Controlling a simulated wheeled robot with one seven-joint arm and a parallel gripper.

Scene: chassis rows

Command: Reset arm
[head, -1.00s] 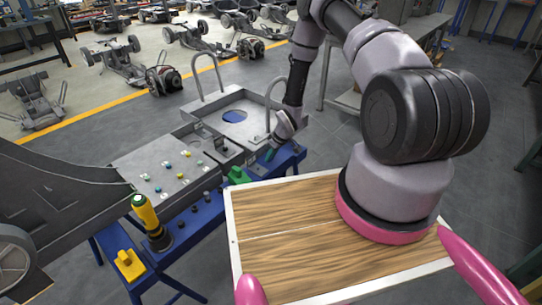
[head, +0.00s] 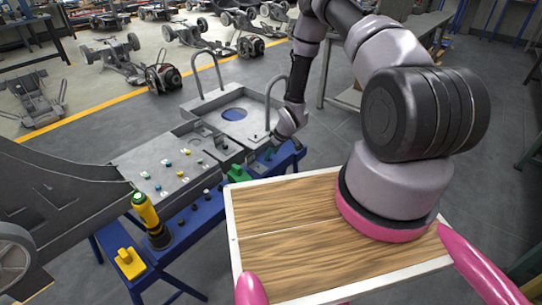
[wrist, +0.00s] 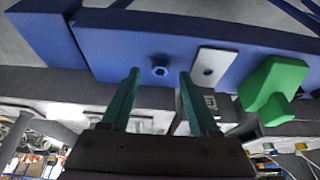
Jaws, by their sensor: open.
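My gripper (wrist: 158,98) is open, with its two green fingers apart in the wrist view. Nothing is between the fingers; a blue bolt or nut (wrist: 159,68) shows beyond their tips on the blue beam (wrist: 120,40). In the head view my gripper (head: 268,153) hangs at the right end of the blue bench (head: 205,215), close to its edge. My arm bends over from the right. Whether the fingertips touch the beam I cannot tell.
A green block (wrist: 275,88) sits just right of the fingers. Several chassis (head: 110,62) stand behind on open floor.

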